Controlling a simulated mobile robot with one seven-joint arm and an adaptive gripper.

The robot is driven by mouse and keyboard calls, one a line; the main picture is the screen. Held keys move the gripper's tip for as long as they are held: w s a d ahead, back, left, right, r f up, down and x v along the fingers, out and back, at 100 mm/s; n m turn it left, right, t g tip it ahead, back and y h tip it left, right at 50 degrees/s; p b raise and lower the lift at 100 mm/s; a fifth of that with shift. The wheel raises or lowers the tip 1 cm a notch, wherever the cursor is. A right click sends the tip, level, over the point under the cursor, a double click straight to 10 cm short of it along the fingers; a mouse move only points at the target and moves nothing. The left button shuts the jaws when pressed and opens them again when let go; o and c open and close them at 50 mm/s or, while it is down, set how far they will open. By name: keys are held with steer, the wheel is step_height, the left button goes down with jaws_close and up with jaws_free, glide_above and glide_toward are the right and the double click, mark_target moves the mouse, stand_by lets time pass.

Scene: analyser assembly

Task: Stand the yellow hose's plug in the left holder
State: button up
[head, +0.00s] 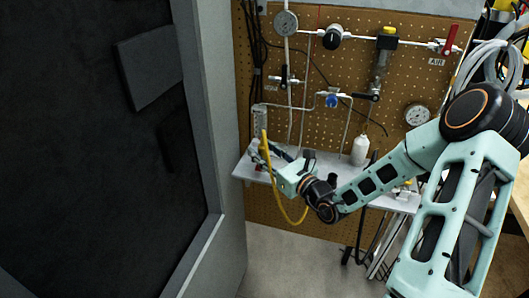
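The yellow hose (274,188) runs upright at the fingers of my gripper (263,154), then hangs in a loop below the shelf and curves back toward my wrist. Its upper end stands up just above the fingers, in front of the pegboard. My gripper looks shut on the hose near this end, at the left part of the shelf; the fingers are small and partly overlapped. The plug cannot be told apart from the hose. A small grey block (309,154) on the shelf may be a holder; I cannot make out which holder is the left one.
The narrow grey shelf (335,166) runs along the pegboard (265,205). A white bottle (360,150) stands on it. Gauges, valves and pipes (333,98) are mounted above. A large dark cabinet with a grey frame (205,120) stands close on the left.

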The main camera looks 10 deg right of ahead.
mark_target(264, 139)
jaws_close()
steer(key=shift+r, duration=0.15)
steer(key=shift+r+p, duration=2.1)
steer(key=shift+p, duration=0.1)
steer(key=shift+d, duration=0.1)
